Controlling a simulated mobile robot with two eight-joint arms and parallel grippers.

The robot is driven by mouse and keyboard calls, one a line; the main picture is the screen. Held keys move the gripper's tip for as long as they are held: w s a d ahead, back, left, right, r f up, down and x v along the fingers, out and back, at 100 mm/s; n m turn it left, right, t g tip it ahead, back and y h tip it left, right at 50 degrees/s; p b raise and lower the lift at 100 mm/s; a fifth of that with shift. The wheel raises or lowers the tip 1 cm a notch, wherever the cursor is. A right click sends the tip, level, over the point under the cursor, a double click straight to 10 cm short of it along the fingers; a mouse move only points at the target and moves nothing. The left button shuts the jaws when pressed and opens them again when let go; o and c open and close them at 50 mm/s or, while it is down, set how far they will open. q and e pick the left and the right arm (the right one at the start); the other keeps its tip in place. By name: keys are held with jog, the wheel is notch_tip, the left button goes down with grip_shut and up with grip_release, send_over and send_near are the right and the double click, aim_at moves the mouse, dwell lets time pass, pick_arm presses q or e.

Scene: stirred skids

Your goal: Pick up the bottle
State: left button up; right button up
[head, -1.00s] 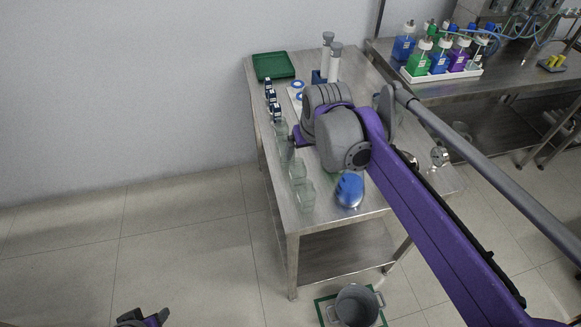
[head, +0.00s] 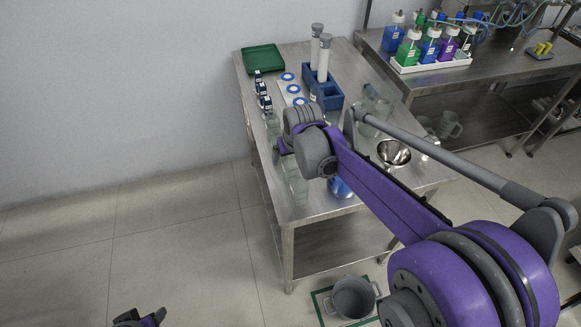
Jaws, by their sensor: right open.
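Several small white-labelled bottles with dark caps, one of them at the front of the row (head: 265,104), stand along the left edge of the steel table (head: 318,212). Larger bottles with blue, green and purple liquid, such as a green one (head: 408,50), stand in a white tray on the right-hand bench. I cannot tell which bottle is meant. My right gripper (head: 279,151) is open over the table's left side, in front of the small bottles and near clear glassware; the wrist partly hides it. My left gripper (head: 142,318) shows only partly at the bottom edge, over the floor.
Clear glass beakers (head: 298,190) line the left edge. A green tray (head: 263,59), a blue rack (head: 333,96) with white-grey cylinders and a steel bowl (head: 394,153) share the table. A blue object (head: 340,187) is half hidden by my arm. A grey pot (head: 353,298) stands on the floor.

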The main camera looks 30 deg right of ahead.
jog(key=c, duration=1.4)
jog(key=shift+c, duration=0.2)
jog(key=shift+r, duration=0.15)
